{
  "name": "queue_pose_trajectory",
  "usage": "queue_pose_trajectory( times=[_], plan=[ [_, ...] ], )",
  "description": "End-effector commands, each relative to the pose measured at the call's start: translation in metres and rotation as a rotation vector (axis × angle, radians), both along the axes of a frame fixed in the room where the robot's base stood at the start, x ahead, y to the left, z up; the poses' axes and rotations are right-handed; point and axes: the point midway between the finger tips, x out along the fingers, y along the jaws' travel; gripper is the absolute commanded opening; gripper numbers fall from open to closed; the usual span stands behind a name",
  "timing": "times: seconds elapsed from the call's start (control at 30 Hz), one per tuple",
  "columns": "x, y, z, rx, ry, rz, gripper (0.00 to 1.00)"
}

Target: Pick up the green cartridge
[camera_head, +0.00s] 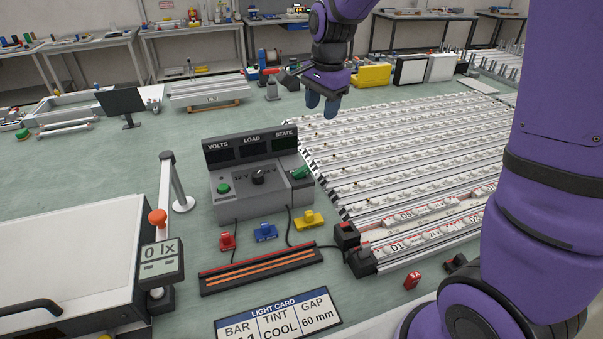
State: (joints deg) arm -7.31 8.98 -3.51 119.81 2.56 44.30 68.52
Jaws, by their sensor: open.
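A small green block (299,172), which looks like the green cartridge, sits at the right end of the grey power unit (240,192); I cannot tell whether it is seated in a slot or only resting there. My gripper (322,103) hangs above and behind the power unit, apart from the green block and higher up. Its blue fingers point down, open, with nothing seen between them.
Red (227,242), blue (265,232) and yellow (309,220) blocks lie in front of the power unit, among black cables. White rails (400,150) fill the right side.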

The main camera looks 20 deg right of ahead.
Motion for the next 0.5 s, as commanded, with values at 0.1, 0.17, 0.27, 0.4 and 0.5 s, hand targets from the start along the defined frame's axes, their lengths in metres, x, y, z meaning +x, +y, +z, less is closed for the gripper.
queue_pose_trajectory(
  times=[0.1,0.17,0.27,0.4,0.5],
  plan=[
    [0.026,0.007,-0.035,0.004,0.045,-0.117,0.49],
    [0.037,0.01,-0.052,0.005,0.063,-0.177,0.49],
    [0.053,0.014,-0.077,0.002,0.089,-0.268,0.49],
    [0.068,0.019,-0.105,-0.003,0.113,-0.36,0.49],
    [0.072,0.02,-0.115,-0.005,0.121,-0.398,0.49]
  ],
)
